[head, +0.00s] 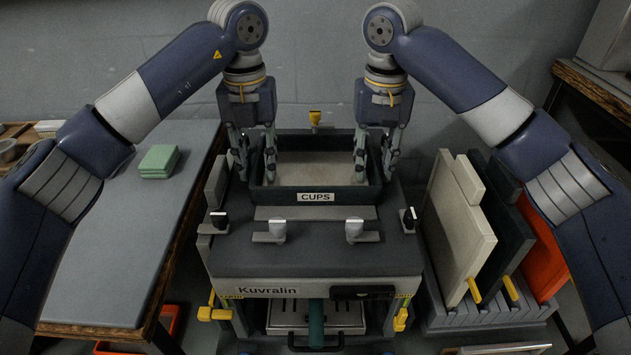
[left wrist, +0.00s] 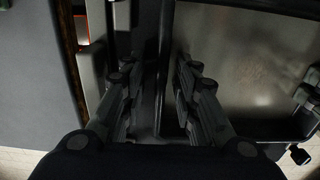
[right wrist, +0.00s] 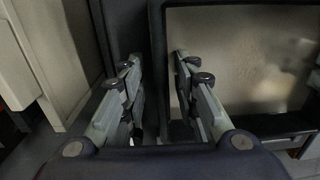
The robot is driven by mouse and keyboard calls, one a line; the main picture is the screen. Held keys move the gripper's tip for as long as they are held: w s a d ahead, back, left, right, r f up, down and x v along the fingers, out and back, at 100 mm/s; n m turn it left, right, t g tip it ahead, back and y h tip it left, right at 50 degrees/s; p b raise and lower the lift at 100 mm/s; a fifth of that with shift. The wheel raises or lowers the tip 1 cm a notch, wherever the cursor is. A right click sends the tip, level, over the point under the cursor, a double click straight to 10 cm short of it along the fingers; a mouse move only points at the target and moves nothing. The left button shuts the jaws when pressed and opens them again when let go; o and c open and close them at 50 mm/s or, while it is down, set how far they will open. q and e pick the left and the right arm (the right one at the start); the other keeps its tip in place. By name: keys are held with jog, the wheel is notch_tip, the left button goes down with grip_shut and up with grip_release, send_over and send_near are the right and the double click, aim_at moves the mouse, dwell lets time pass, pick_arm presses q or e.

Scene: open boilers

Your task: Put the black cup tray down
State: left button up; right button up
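The black cup tray (head: 348,195), labelled CUPS, appears to rest level on top of the coffee machine (head: 315,255), at its back. Its inside is empty, with a lighter bottom. My left gripper (head: 255,155) points down at the tray's left wall, one finger outside and one inside. In the left wrist view my left gripper (left wrist: 160,90) has its fingers apart, with gaps beside the wall. My right gripper (head: 374,158) straddles the right wall likewise. In the right wrist view my right gripper (right wrist: 158,80) is also open. The tray's underside is hidden.
A grey-topped table (head: 120,240) with a green cloth stack (head: 160,160) stands left. A rack (head: 485,315) with upright panels, beige (head: 455,230), dark and orange, stands close on the right. Small levers and yellow clips line the machine's front. The wall is behind.

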pick_arm(q)
notch_tip(320, 180, up, 12)
jog(key=shift+f, duration=0.15)
pick_arm(e)
notch_tip(320, 180, up, 12)
dwell(0.7)
dwell(0.3)
